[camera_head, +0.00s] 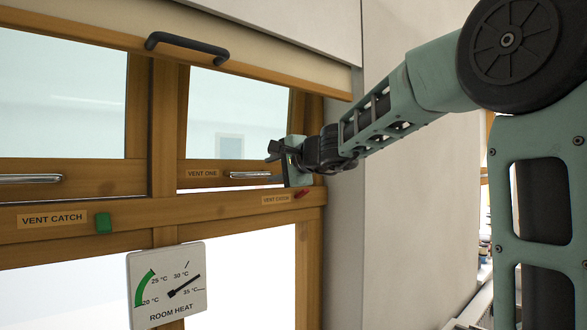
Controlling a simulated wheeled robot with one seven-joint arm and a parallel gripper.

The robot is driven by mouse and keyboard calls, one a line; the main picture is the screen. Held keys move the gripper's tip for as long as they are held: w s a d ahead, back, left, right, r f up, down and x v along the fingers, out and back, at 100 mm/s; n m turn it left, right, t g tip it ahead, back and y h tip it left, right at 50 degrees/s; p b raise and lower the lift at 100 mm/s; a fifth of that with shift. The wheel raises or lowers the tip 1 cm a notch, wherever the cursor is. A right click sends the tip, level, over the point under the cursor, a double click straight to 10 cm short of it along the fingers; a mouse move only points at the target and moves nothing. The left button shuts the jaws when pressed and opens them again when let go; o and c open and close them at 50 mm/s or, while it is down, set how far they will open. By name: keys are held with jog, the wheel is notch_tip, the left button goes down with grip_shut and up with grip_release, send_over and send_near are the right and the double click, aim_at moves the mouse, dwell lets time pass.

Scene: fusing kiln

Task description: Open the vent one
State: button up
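Vent one is the upper right wooden sash, with its label (203,173) on the lower rail. Its silver bar handle (248,175) lies beside the label. A thin bright strip shows beneath this rail, so the sash looks slightly ajar. My gripper (274,166) is at the right end of the handle, its dark fingers pointing left and seemingly apart. I cannot tell whether they touch the handle, whose right end is partly hidden. Below the gripper, a red vent catch (301,193) sits on the crossbar next to its label (276,199).
Left of vent one is another sash with a silver handle (30,178) and a green catch (103,222). A blind with a dark handle (187,46) hangs above. A room heat dial (167,284) is below, its needle between 30 and 35 °C. A pale wall (400,240) stands right.

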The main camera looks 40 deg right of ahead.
jog(key=s+r, duration=0.1)
jog(key=s, duration=0.6)
jog(key=shift+s+d+r+b, duration=0.15)
jog(key=shift+s+r+b, duration=0.15)
jog(key=shift+b, duration=0.1)
